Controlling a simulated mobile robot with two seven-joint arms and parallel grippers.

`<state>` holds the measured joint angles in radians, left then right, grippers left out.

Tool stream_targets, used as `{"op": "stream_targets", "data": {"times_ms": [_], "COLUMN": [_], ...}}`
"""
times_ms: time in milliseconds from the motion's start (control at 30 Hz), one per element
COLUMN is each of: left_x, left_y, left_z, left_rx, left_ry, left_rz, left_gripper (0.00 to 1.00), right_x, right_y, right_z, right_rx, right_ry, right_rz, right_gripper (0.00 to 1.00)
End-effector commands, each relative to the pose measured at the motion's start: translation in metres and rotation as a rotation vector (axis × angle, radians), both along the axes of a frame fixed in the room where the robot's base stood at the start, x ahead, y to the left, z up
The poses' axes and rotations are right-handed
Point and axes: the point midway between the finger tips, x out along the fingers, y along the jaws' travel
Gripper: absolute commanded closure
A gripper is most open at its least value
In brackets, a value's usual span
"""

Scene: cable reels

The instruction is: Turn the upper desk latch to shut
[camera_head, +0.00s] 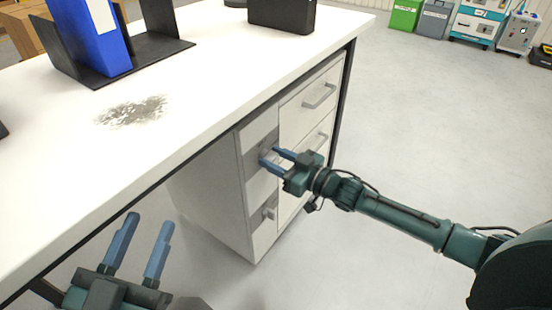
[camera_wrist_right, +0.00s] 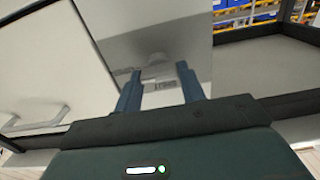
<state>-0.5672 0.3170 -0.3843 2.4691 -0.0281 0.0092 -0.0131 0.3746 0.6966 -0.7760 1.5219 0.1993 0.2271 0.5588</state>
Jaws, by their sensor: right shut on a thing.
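The upper desk latch (camera_wrist_right: 156,72) is a small pale knob on a grey plate on the desk's cabinet front. In the head view it is mostly hidden by my right gripper (camera_head: 270,157). My right gripper has its two blue fingers on either side of the latch and is shut on it; the wrist view shows the same fingers around it. Which way the latch is turned is hard to tell. The lower latch (camera_head: 268,213) is a pale handle on a grey plate below. My left gripper (camera_head: 150,218) is open and empty, low at the left beside the desk.
The white desk top (camera_head: 200,100) carries a blue binder (camera_head: 95,40) in a black stand and a black box (camera_head: 282,14). Drawers with a bar handle (camera_head: 320,97) are right of the latches. The floor (camera_head: 430,110) is clear; bins and machines stand far back.

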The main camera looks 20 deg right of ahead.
Motion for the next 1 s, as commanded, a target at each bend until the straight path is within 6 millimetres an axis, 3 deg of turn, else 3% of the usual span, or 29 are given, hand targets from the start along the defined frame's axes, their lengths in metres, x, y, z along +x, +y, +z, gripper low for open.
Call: {"op": "stream_targets", "data": {"times_ms": [200, 567, 1000], "left_x": [0.0012, -0.0003, -0.0023], "left_y": [0.0005, 0.0001, 0.0024], "left_z": [-0.0018, -0.0021, -0.001], "left_rx": [-0.002, -0.006, 0.04], "left_ry": [0.005, 0.038, 0.047], "left_rz": [0.005, 0.007, 0.03], "left_gripper": [0.63, 0.63, 0.63], "right_x": [-0.0005, -0.0008, -0.0018], "right_y": [0.0003, 0.0004, 0.0018], "right_z": [-0.0002, 0.0008, 0.0011], "right_rx": [0.0, -0.052, -0.333], "right_ry": [0.0, -0.041, -0.26], "right_rz": [0.001, 0.0, 0.0], "right_gripper": [0.83, 0.83, 0.83]}}
